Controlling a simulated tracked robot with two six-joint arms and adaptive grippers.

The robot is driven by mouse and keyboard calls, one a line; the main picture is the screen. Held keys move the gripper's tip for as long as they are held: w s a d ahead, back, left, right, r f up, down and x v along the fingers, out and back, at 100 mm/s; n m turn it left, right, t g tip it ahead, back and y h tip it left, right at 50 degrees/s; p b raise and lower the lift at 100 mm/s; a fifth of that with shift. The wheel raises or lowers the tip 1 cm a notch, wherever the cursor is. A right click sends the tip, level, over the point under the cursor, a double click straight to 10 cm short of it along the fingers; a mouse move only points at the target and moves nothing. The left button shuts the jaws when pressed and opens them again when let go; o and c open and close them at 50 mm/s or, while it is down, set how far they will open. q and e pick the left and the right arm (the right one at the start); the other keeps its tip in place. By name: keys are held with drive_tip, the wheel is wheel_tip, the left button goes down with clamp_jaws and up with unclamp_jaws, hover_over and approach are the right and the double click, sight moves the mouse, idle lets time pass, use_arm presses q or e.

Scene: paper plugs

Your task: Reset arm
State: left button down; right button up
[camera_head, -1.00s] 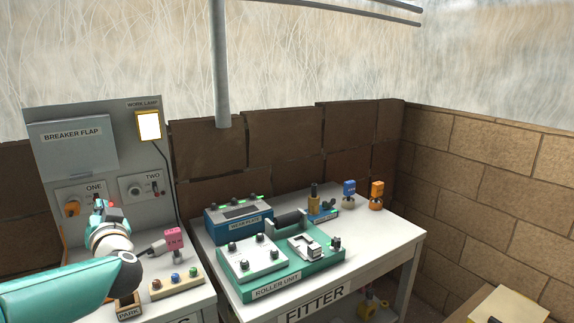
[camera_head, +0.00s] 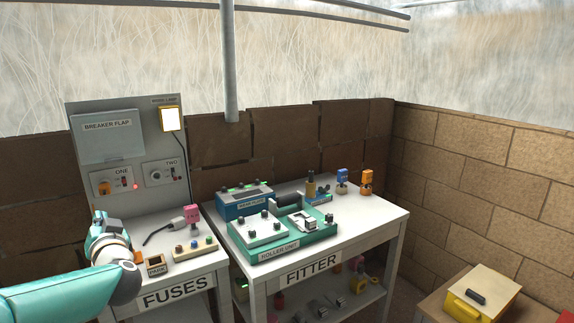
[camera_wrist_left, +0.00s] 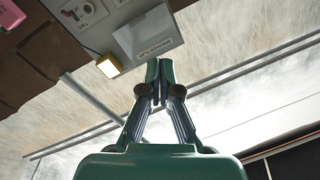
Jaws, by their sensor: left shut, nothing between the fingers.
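My left arm comes in from the left in the head view. My right gripper is in neither view.
The breaker flap (camera_head: 108,138) is down. The roller unit (camera_head: 280,240) fills much of the FITTER table. A yellow box (camera_head: 475,300) stands at lower right.

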use_arm(q)
drive_tip(key=w+d+f+m+g+h+p, duration=0.1)
drive_tip(key=d+f+m+h, duration=0.1)
drive_tip(key=f, duration=0.7)
drive_tip(key=w+d+f+m+h, duration=0.1)
drive_tip(key=d+f+m+h, duration=0.15)
drive_tip(key=f, duration=0.55)
drive_tip(key=s+d+f+m+g+h+p, duration=0.15)
drive_tip(key=s+d+f, duration=0.3)
drive_tip(key=f, duration=0.45)
drive_tip(key=s+d+f+g+h, duration=0.25)
drive_tip(key=s+d+f, duration=0.2)
drive_tip(key=f, duration=0.55)
drive_tip(key=s+d+f+g+h, duration=0.3)
drive_tip(key=s+d+f+h, duration=0.1)
drive_tip(key=s+d+f, duration=0.55)
drive_tip(key=s+d+f+n+g+h, duration=0.1)
drive_tip(key=s+d+n+g, duration=0.1)
drive_tip(key=s, duration=0.7)
drive_tip(key=s+d+f+n+g+h, duration=0.1)
drive_tip(key=s+d+n+g+h, duration=0.1)
drive_tip(key=s, duration=0.7)
drive_tip(key=shift+s+d+f+n+g, duration=0.15)
drive_tip(key=shift+d+f+n+g, duration=0.1)
drive_tip(key=shift+d+n+g, duration=0.65)
drive_tip(key=shift+d, duration=0.1)
